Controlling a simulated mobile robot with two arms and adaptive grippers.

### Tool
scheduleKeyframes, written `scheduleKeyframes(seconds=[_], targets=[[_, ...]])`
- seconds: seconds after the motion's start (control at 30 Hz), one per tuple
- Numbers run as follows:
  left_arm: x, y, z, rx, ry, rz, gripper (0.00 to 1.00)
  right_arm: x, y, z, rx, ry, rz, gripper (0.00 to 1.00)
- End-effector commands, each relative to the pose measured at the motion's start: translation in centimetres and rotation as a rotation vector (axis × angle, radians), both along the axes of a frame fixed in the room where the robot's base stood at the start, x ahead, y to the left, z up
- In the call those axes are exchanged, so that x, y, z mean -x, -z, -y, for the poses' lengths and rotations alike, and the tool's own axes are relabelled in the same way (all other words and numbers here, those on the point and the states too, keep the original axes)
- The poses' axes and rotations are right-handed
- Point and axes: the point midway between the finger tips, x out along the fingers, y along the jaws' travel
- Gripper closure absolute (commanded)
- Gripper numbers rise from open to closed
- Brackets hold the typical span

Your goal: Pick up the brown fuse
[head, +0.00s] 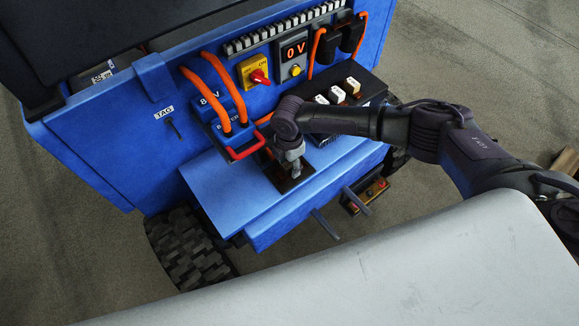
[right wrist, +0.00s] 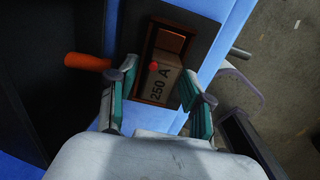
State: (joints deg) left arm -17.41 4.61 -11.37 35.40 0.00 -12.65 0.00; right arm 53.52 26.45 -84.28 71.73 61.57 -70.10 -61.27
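The brown fuse (right wrist: 162,82), marked "250 A", lies in an orange-brown framed recess of a dark plate in the right wrist view. A small red spot shows on it. My right gripper (right wrist: 158,108) is open, with one green-padded finger to the left of the fuse's near end and one to the right. I cannot tell whether either finger touches it. In the head view my right gripper (head: 294,172) points down over the dark plate (head: 277,184) on the blue shelf and mostly hides the fuse. My left gripper is not in view.
The blue machine (head: 120,150) carries a red handle (head: 246,149), orange cables (head: 205,92), a yellow-red switch (head: 257,77) and a display (head: 294,50) reading 0 V. A black block with white-topped pieces (head: 337,95) stands right of the gripper. The shelf's left part (head: 225,190) is clear.

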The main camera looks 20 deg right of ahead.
Motion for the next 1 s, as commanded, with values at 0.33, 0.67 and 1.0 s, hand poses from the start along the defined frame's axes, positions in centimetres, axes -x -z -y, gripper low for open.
scheduleKeyframes(seconds=[0.33,0.67,1.0], targets=[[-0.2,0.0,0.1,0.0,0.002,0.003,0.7,-0.1,-0.1,0.0,0.0,0.001,0.001,0.94],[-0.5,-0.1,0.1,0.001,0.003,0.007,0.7,-0.1,-1.3,0.0,-0.002,0.001,0.003,0.94],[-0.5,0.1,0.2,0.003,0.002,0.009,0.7,-1.2,-6.0,3.3,0.003,0.008,0.004,0.94]])
